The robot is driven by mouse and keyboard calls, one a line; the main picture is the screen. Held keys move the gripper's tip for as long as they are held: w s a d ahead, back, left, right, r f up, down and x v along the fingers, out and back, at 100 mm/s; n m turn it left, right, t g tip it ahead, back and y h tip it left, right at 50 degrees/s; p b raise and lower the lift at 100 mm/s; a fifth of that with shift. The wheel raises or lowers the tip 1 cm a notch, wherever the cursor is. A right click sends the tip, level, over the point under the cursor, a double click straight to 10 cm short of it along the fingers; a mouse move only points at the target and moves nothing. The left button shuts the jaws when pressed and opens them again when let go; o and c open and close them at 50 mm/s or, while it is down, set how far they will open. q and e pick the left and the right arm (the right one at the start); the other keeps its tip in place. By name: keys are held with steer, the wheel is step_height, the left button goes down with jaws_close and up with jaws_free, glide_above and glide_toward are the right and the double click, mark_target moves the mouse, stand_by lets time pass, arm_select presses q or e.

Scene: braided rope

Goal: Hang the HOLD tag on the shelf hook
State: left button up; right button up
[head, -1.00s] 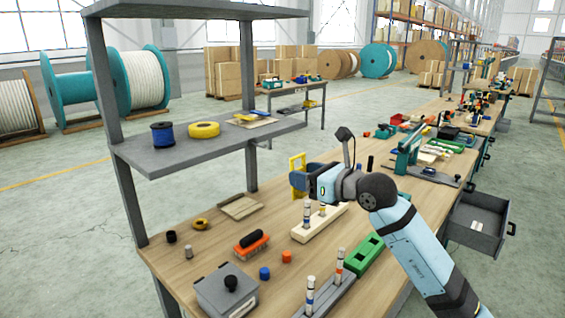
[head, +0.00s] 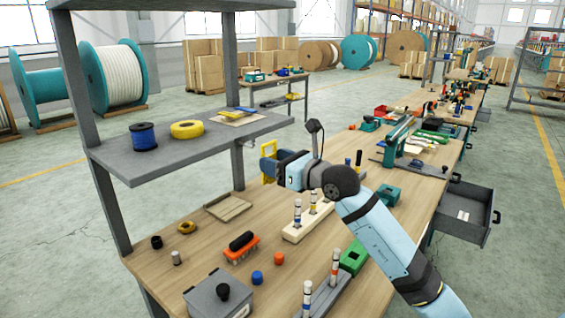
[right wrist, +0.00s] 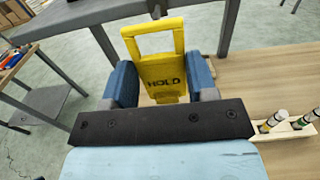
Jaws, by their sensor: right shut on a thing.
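The yellow HOLD tag (head: 267,150) is upright in my right gripper (head: 272,168), just right of the shelf's rear post. In the right wrist view the blue fingers of the gripper (right wrist: 162,82) are shut on both sides of the tag (right wrist: 162,72). Its lettering faces the camera, and its open loop is at the top. The shelf (head: 190,148) is grey. A small dark piece beside its rear post, under the shelf board, may be the hook, but it is too small to be sure. The tag looks apart from the post. My left gripper is not in view.
On the shelf sit a blue spool (head: 144,136) and a yellow roll (head: 187,129). A wooden tray (head: 229,206) lies near the post.

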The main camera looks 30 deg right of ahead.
steer(key=f+x, duration=0.1)
steer(key=x, duration=0.5)
steer(key=shift+w+f, duration=0.2)
stand_by(0.4)
steer(key=shift+a, duration=0.15)
stand_by(0.5)
steer(key=o, duration=1)
steer(key=b+v, duration=0.2)
steer(key=v, duration=1.2)
steer(key=shift+w, duration=0.1)
steer(key=shift+f, duration=0.1)
